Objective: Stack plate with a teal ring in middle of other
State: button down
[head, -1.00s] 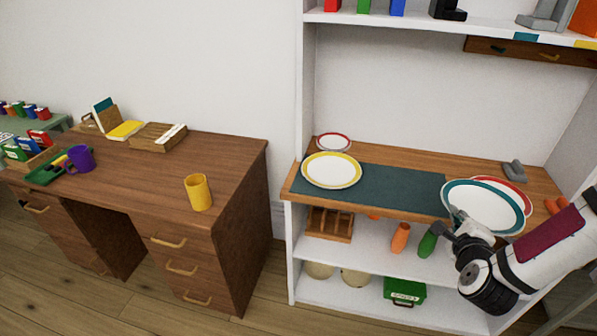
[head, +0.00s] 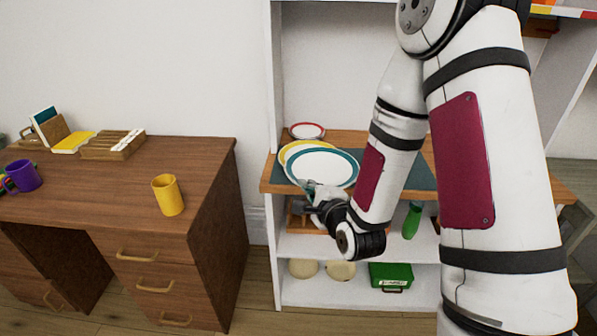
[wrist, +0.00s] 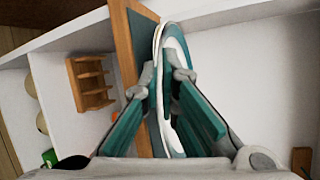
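The white plate with a teal ring (head: 322,166) is over the shelf's worktop at its left part. It overlaps the plate with a yellow ring (head: 290,149), shifted towards the front right, and hides most of it. I cannot tell whether the two plates touch. My gripper (head: 314,187) is shut on the near rim of the teal-ringed plate. In the wrist view, its fingers (wrist: 168,78) lie on both sides of the teal-ringed plate's rim (wrist: 172,122), seen nearly edge-on.
A smaller red-ringed plate (head: 307,130) lies behind on the wooden worktop (head: 270,183). My arm hides the worktop's right part. A green bottle-like item (head: 411,220) and green box (head: 391,276) are on shelves below. A desk with a yellow mug (head: 168,195) stands left.

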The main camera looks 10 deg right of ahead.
aim_at(298, 161)
jog(key=shift+b+x, duration=0.8)
jog(key=shift+b, duration=0.25)
jog(key=w, duration=0.8)
jog(key=w+d, duration=0.1)
jog(key=w, duration=0.4)
jog(key=shift+f+b, duration=0.3)
jog(key=shift+f, duration=0.1)
jog(key=shift+w, duration=0.2)
jog(key=shift+s+f, duration=0.1)
jog(key=shift+f, duration=1.75)
jog(key=c, duration=1.8)
grip_release()
jog(key=shift+f+b, duration=0.15)
jog(key=shift+b, duration=0.15)
jog(key=shift+s, duration=0.1)
